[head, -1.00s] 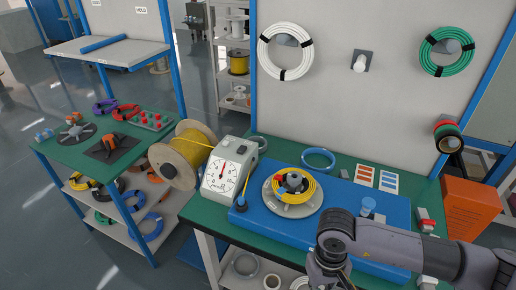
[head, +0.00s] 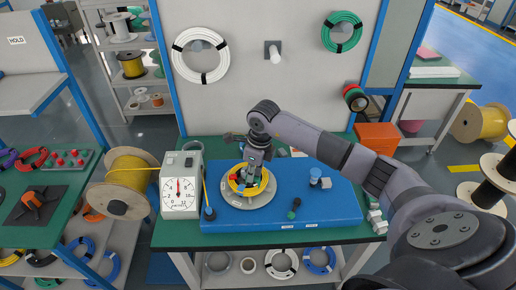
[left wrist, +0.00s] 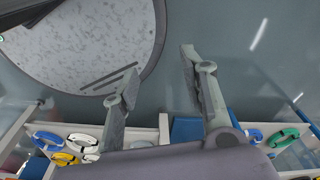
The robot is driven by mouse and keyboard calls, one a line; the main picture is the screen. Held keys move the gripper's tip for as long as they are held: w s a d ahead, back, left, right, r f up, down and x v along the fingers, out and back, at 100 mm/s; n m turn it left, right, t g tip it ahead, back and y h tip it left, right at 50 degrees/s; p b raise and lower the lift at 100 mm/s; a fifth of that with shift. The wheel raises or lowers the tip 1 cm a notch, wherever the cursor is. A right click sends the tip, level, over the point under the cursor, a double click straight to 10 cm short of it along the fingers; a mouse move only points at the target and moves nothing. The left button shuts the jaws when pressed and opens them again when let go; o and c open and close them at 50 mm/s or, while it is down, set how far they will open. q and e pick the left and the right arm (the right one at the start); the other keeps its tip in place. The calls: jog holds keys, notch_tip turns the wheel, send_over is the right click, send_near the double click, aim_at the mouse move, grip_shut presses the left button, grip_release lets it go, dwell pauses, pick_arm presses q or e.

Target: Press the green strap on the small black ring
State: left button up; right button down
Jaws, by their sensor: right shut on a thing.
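My right gripper (head: 252,178) points down at the yellow cable coil (head: 265,183) on the grey round turntable (head: 243,202). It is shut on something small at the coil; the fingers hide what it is. Red shows beside the fingers. Rolls of red, green and black strap (head: 355,97) hang on the board's right. No small black ring with a green strap can be made out; a dark coil (head: 42,257) lies on the left bench's lower shelf. My left gripper (left wrist: 158,75) is open and empty over the floor in the left wrist view.
The turntable sits on a blue base (head: 330,195) on the green table. A small green-and-black object (head: 294,208) and a blue-topped piece (head: 315,177) are right of the turntable.

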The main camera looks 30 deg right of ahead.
notch_tip(320, 180, up, 3)
jog(key=w+d+m+p, duration=0.1)
jog(key=w+d+m, duration=0.15)
jog(key=m, duration=0.25)
pick_arm(q)
jog(key=shift+w+a+f+b, duration=0.25)
jog(key=shift+f+b, duration=0.5)
jog(key=shift+b, duration=0.45)
jog(key=shift+w+a+f+b, duration=0.1)
jog(key=shift+a+f+b, duration=0.1)
jog(key=shift+f+b, duration=0.75)
pick_arm(e)
jog(key=m+h, duration=0.1)
send_over(257, 184)
jog(key=shift+s+f, duration=0.2)
jog(key=shift+f, duration=3.95)
pick_arm(q)
jog(key=shift+a+r+b, duration=0.1)
jog(key=shift+r+b, duration=0.05)
jog(key=shift+b, duration=0.15)
pick_arm(e)
jog(key=shift+f, duration=0.1)
jog(key=shift+f+b, duration=0.4)
jog(key=shift+f, duration=0.1)
pick_arm(q)
jog(key=shift+a+f+b, duration=0.1)
jog(key=shift+f+b, duration=0.6)
jog(key=shift+f, duration=0.4)
pick_arm(e)
jog(key=shift+f, duration=0.9)
